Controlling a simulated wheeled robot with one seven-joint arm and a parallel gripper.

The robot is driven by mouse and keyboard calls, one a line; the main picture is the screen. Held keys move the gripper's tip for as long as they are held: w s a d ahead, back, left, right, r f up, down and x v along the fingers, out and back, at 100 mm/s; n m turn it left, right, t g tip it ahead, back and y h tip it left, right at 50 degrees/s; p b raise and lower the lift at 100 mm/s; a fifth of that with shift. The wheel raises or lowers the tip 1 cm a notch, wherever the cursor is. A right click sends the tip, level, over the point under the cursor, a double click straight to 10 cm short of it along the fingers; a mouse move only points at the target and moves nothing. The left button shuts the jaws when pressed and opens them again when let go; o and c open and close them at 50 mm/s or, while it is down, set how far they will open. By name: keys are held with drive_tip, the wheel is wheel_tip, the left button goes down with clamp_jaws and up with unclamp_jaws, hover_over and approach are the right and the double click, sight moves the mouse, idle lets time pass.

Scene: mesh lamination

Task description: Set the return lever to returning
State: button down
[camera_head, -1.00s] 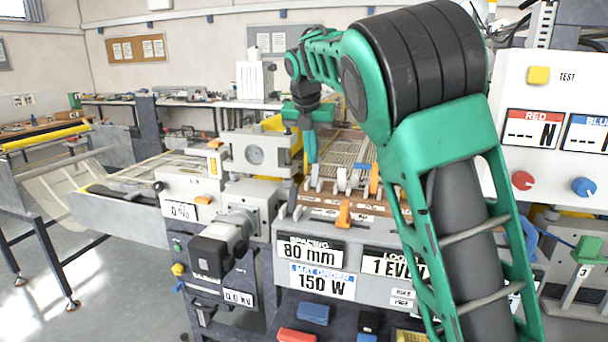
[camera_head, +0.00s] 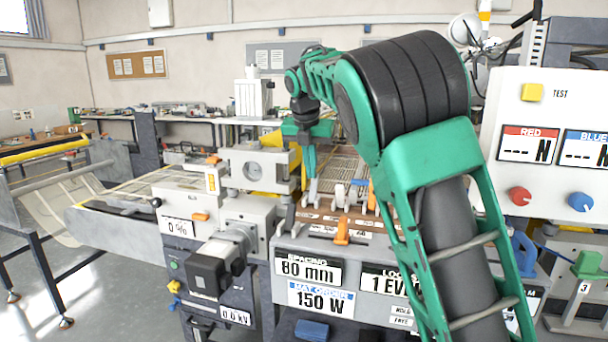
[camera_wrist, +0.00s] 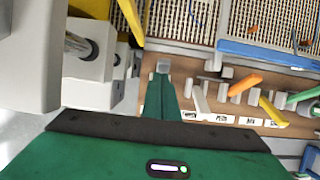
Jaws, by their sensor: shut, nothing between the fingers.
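A row of small levers stands on a brown strip (camera_head: 322,217) at the front of the machine. In the wrist view they include a white lever (camera_wrist: 200,101), an orange lever (camera_wrist: 245,84), a yellow lever (camera_wrist: 273,112) and a green lever (camera_wrist: 304,95). I cannot tell for sure which one is the return lever, as the labels are too small to read. My gripper (camera_head: 312,177) points down at the left end of this row, its fingers shut and empty. In the wrist view its fingers (camera_wrist: 162,85) are left of the white lever; whether they touch a lever is unclear.
A grey clamp block with a round dial (camera_head: 254,168) stands close left of my gripper. A wire mesh (camera_wrist: 262,22) lies behind the levers, with a blue bar (camera_wrist: 268,52) along its edge. An orange lever (camera_head: 342,232) stands on the front edge.

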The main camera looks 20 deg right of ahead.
wheel_tip(320, 180, up, 12)
drive_tip(key=shift+s+a+f, duration=0.15)
drive_tip(key=shift+f, duration=0.05)
idle(0.9)
idle(0.5)
